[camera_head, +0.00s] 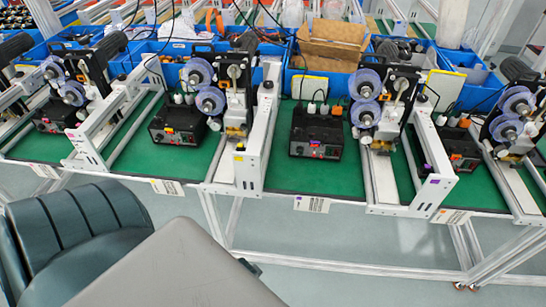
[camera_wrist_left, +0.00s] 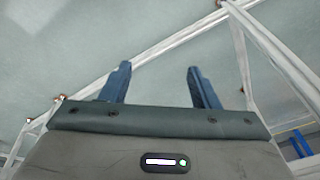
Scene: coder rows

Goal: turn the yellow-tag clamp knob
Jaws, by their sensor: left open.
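A row of coder machines stands on the green-topped bench. A small yellow tag (camera_head: 238,158) shows on the front of the white clamp frame (camera_head: 252,150) left of centre. The knob itself is too small to make out clearly there. My left gripper (camera_wrist_left: 160,82) shows in the left wrist view with its two blue fingers apart and nothing between them. It is over the grey floor and pale bench legs, away from any knob. Its fingers do not show in the head view. My right gripper is in neither view.
Other white frames carry purple tags, such as one at the right (camera_head: 427,168). Black control boxes (camera_head: 316,130) and coder rollers (camera_head: 364,98) stand between the frames. Blue bins (camera_head: 462,60) and a cardboard box (camera_head: 333,45) line the back.

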